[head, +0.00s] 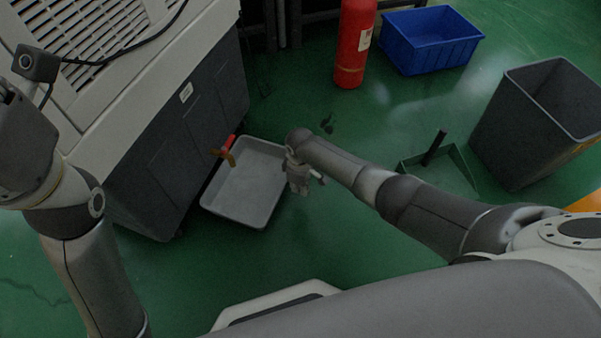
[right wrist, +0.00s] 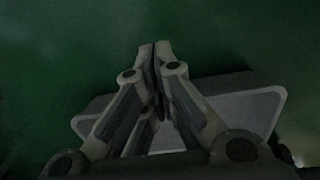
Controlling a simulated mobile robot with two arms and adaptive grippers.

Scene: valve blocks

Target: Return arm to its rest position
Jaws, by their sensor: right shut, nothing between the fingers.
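My right arm reaches in from the right in the head view, and its gripper (head: 303,186) hangs at the right edge of a shallow grey tray (head: 245,188). In the right wrist view the two fingers of the right gripper (right wrist: 155,48) are closed together with nothing between them. The tray (right wrist: 262,108) shows behind and beside the fingers there. My left arm stands at the left of the head view, and its fingers are not visible.
A red-handled brass valve (head: 226,154) sticks out from the dark-sided machine (head: 165,140) above the tray. A red extinguisher (head: 354,45), a blue crate (head: 430,40), a grey bin (head: 535,120) and a dustpan (head: 440,168) stand on the green floor.

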